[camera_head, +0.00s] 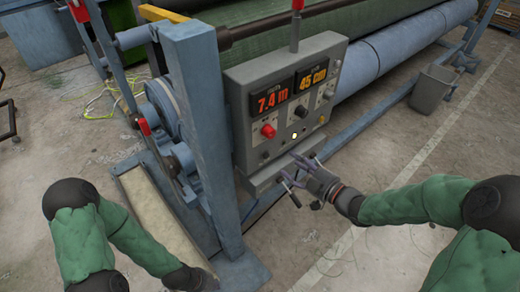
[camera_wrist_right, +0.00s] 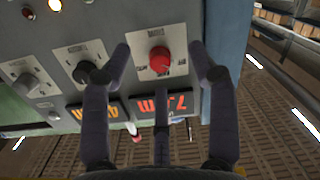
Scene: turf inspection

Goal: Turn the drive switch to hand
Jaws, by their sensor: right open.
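The grey control panel (camera_head: 285,150) carries a red knob (camera_head: 268,130), a dark knob (camera_head: 302,113) and a lighter knob at the right (camera_head: 328,94). Their labels are too small to read, so I cannot tell which is the drive switch. My right gripper (camera_head: 291,172) is open in front of the panel's lower part. In the right wrist view, the panel is upside down. The red knob (camera_wrist_right: 160,60) appears between the spread fingertips of my right gripper (camera_wrist_right: 160,68), not gripped. The black knob (camera_wrist_right: 84,72) lies left of them. My left gripper is beyond the bottom edge of the head view.
A small lamp (camera_head: 294,135) glows below the knobs. A blue post (camera_head: 203,130) stands left of the panel. A blue roller (camera_head: 400,50) lies behind it. A grey bin (camera_head: 432,88) stands on the floor at the right.

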